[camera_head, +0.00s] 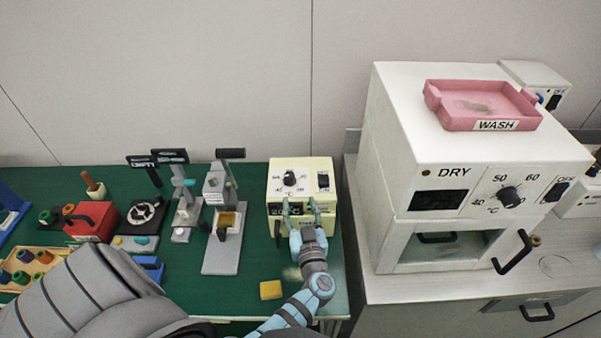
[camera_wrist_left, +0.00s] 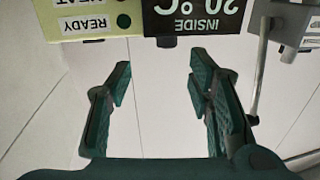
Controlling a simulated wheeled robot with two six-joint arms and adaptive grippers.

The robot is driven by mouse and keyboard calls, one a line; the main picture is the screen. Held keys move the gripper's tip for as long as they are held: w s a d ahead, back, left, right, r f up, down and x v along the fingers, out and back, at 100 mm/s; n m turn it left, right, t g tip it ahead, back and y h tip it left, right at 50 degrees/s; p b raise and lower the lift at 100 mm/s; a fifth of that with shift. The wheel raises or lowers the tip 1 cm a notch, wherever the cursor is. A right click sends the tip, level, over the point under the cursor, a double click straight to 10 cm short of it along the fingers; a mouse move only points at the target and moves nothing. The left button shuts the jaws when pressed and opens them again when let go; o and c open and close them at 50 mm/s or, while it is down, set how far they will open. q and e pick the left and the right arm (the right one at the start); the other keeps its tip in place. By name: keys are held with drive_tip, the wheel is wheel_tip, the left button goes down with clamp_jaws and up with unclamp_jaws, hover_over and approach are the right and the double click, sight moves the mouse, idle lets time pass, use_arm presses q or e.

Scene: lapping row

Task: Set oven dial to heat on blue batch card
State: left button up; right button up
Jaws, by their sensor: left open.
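A cream oven box (camera_head: 274,168) stands at the back right of the green table. A black dial (camera_head: 289,178) with temperature marks is on its top panel, beside a black switch (camera_head: 323,181). My left gripper (camera_head: 299,208) is open and empty at the front of this box, below the dial. In the left wrist view, the gripper (camera_wrist_left: 160,82) has its fingers apart below an upside-down black "INSIDE 20 °C" display (camera_wrist_left: 195,16) and the "HEAT" and "READY" labels (camera_wrist_left: 82,22). I cannot make out a blue batch card. My right gripper is not in view.
A white DRY oven (camera_head: 410,170) with its own black dial (camera_head: 508,196) stands on the right counter, a pink WASH tray (camera_head: 455,112) on top. Presses (camera_head: 222,190), a red box (camera_head: 92,222) and a yellow block (camera_head: 271,290) are on the green table.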

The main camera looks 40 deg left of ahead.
sight(290, 179)
use_arm(q)
drive_tip(key=a+b, duration=0.1)
drive_tip(key=a, duration=0.1)
drive_tip(key=w+a+b, duration=0.1)
drive_tip(key=a, duration=0.1)
drive_tip(key=w+a+b, duration=0.1)
drive_tip(key=shift+w+a+r+b, duration=0.1)
drive_tip(key=shift+a+r+b, duration=0.2)
drive_tip(key=shift+a+b, duration=0.1)
drive_tip(key=w, duration=0.1)
drive_tip(key=w+a+b, duration=0.1)
drive_tip(key=w+a, duration=0.1)
drive_tip(key=shift+w+a+f, duration=0.1)
drive_tip(key=shift+w+f, duration=0.1)
drive_tip(key=shift+f, duration=0.15)
drive_tip(key=shift+w+a+f, duration=0.1)
drive_tip(key=shift+w+a, duration=0.15)
drive_tip(key=shift+w, duration=0.65)
drive_tip(key=shift+s, duration=0.15)
drive_tip(key=shift+s+r, duration=0.25)
drive_tip(key=shift+r, duration=0.05)
drive_tip(key=shift+c, duration=0.2)
drive_tip(key=shift+s+r, duration=0.1)
drive_tip(key=shift+s, duration=0.05)
drive_tip(key=shift+c, duration=1.4)
drive_tip(key=c, duration=0.7)
clamp_jaws()
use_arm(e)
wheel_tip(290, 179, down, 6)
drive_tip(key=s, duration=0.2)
